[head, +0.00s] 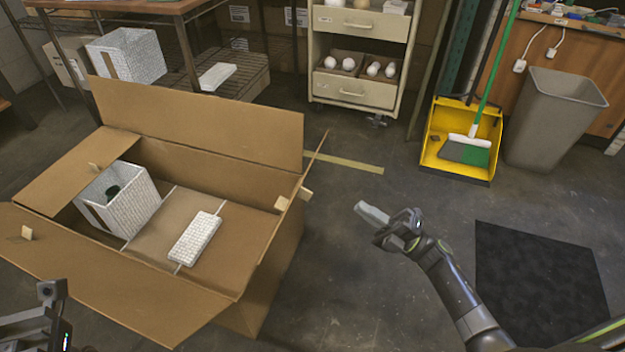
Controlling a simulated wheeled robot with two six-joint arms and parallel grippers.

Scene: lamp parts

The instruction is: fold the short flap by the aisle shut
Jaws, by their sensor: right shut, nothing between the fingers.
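The open cardboard carton (270,290) stands on the floor at left. Its short flap on the aisle side (312,160) stands up at the right end, seen nearly edge-on, so its exact tilt is hard to tell. The opposite short flap (80,170) leans in over the left end. The back long flap (200,120) stands up and the front long flap (110,285) spreads outward. My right gripper (372,213) is shut and empty, right of the carton and apart from the aisle flap. My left gripper (48,292) shows only partly at the lower left; its jaws are unclear.
Inside the carton are a white textured box (130,212) and a white wrapped block (195,238). A drawer cabinet (360,55), yellow dustpan (455,165) and grey bin (553,120) stand behind. A black mat (540,275) lies at right. Floor between carton and mat is clear.

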